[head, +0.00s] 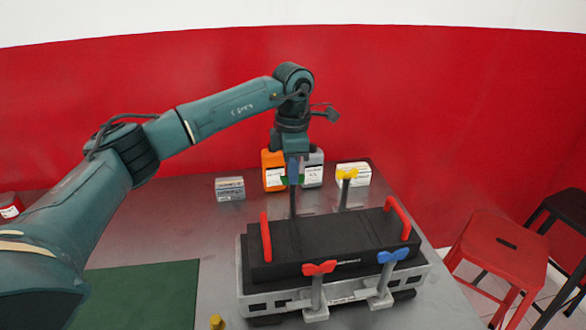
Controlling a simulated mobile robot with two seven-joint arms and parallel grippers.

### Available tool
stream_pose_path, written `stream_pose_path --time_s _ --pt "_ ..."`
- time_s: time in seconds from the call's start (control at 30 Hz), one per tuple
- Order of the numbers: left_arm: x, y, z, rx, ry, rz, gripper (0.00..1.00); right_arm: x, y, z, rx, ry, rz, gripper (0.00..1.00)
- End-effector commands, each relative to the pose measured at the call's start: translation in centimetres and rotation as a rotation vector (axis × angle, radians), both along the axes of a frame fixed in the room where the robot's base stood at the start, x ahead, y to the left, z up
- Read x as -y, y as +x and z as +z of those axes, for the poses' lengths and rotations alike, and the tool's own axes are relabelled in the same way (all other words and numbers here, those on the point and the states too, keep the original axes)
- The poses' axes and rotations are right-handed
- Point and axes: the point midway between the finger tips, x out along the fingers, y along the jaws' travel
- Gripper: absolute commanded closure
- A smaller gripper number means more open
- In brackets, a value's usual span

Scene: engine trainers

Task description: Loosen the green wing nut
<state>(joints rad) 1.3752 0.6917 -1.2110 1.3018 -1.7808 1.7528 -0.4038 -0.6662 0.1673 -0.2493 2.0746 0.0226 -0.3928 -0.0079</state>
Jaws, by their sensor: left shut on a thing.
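My left gripper (293,179) points straight down at the far left corner of the engine block. It is shut on the green wing nut (284,181), which sits on top of a dark upright post (293,203). The fingers hide most of the nut; only bits of green show beside them. The engine block is grey metal (248,275) with a black cover (330,238) on top. My right gripper is not in view.
Yellow (347,174), red (319,268) and blue (393,256) wing nuts top the other posts. Red handles (265,237) rise from the cover. Bottles and boxes (229,188) stand behind. A green mat (150,290) lies left. A red stool (500,250) stands right.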

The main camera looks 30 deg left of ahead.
Motion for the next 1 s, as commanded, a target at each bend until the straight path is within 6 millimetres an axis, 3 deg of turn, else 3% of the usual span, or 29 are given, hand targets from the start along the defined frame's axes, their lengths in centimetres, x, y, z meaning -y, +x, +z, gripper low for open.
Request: stream_pose_path --time_s 0.67,0.7,0.8,0.93,1.0 --pt "-0.1 0.03 0.08 0.001 0.002 0.063 1.0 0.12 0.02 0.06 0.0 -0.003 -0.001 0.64" --pt "-0.1 0.03 0.08 0.001 0.002 0.063 0.92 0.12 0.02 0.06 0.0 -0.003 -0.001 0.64" --pt "-0.09 0.02 0.07 0.001 0.002 0.062 0.84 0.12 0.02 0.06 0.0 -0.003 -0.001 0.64" --pt "-0.06 0.02 0.05 0.0 0.001 0.06 0.73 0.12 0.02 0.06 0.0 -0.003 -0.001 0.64" --pt "-0.04 0.01 0.04 0.0 0.001 0.06 0.73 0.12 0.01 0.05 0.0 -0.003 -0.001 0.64"
